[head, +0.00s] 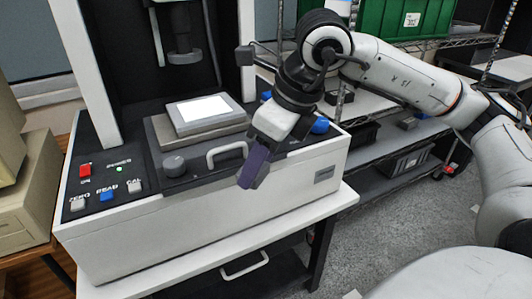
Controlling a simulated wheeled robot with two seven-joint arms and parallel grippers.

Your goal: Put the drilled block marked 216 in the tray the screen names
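My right gripper (254,172) hangs in front of the machine's handle, pointing down, at the middle of the head view. Its dark purplish end looks like one closed mass. I cannot tell whether this is only the fingers or whether something is held between them. No block with a readable 216 shows. A bright white plate (203,108) lies on the grey stage of the measuring machine (190,215), and no marking on it can be read. No screen face or tray label can be read. My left gripper is not in view.
The machine has buttons and a black knob (174,166) on its front deck, and a probe head (183,45) above the stage. A beige cabinet (20,190) stands left. Wire shelves with dark bins (398,162) and a green crate (400,20) stand behind right. Grey floor shows at right.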

